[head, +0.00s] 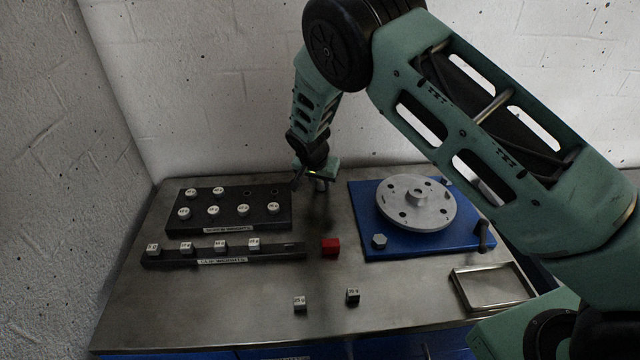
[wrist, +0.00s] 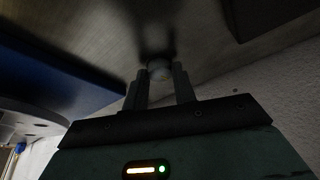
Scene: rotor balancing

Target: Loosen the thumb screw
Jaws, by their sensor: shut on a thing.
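My gripper (head: 320,184) is between the black weight rack and the blue base plate (head: 371,209), low over the bench. In the wrist view its fingers (wrist: 160,84) are shut on a small pale rounded thing (wrist: 160,72); its kind is not clear. The grey rotor disc (head: 402,207), with several holes and a raised hub (head: 417,193), sits on the plate. A grey knob (head: 379,241), which may be the thumb screw, is at the plate's front left corner, apart from my gripper. A black handle-like part (head: 483,236) stands at the plate's right edge.
A black rack (head: 228,221) holds several white-topped weights, with empty holes at back right. A lower rack (head: 222,259) holds several more. An empty metal tray (head: 459,291) is front right.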

